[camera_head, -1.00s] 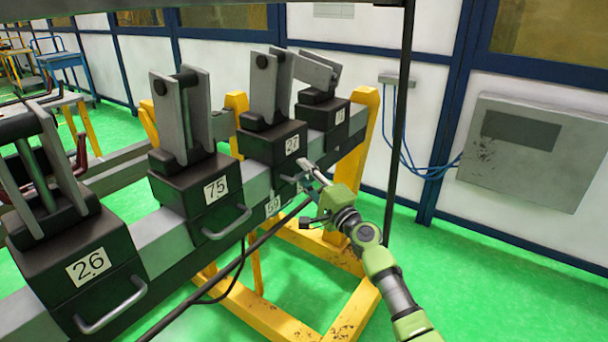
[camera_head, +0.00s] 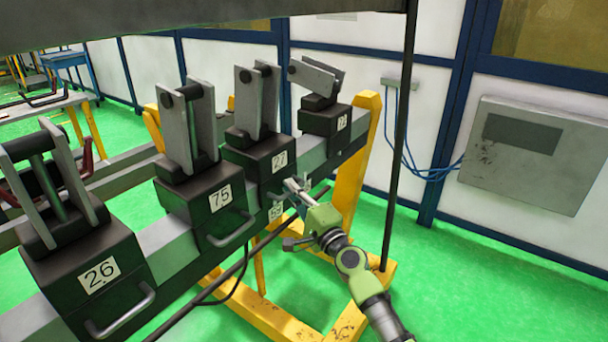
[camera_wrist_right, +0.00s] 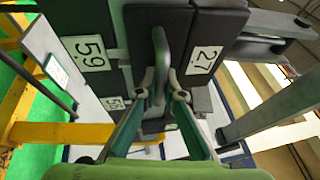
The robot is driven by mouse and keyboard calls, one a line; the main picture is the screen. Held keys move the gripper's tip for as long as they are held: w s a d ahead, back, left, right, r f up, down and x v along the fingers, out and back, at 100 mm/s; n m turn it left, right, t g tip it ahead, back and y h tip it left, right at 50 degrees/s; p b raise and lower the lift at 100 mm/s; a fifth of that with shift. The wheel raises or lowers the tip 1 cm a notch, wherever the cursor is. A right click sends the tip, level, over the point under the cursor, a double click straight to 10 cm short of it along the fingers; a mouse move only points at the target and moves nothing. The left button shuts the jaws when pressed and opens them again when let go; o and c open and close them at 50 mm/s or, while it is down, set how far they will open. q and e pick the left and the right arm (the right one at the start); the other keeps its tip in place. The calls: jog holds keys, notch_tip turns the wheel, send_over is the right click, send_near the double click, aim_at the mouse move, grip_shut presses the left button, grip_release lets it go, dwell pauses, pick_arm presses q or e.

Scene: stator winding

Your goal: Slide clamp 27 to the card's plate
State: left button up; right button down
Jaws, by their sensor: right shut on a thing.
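Clamp 27 (camera_head: 262,160) is a black block with upright grey jaws, sitting on the grey rail close to the right of clamp 75 (camera_head: 195,195). My right gripper (camera_head: 296,188) is at its front face. In the right wrist view, my gripper's fingers (camera_wrist_right: 165,98) are shut on the grey handle (camera_wrist_right: 160,58) of clamp 27, whose number label (camera_wrist_right: 203,60) shows beside them. A small number plate (camera_head: 275,212) is below the rail near the clamp; in the wrist view a plate (camera_wrist_right: 88,52) reads 59. I cannot make out the card. My left gripper is not in view.
Clamp 26 (camera_head: 92,265) stands nearer on the rail. Another clamp (camera_head: 322,118) with tilted jaws stands at the far end. The rail (camera_head: 312,155) shows bare between it and clamp 27. A yellow stand (camera_head: 355,160) supports the rail.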

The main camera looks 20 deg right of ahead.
jog(key=shift+s+a, duration=0.55)
jog(key=shift+a, duration=0.1)
jog(key=shift+w+d, duration=0.15)
jog(key=shift+d, duration=0.05)
jog(key=c, duration=2.1)
grip_release()
jog(key=shift+w, duration=0.1)
jog(key=shift+c, duration=0.2)
jog(key=v, duration=1.2)
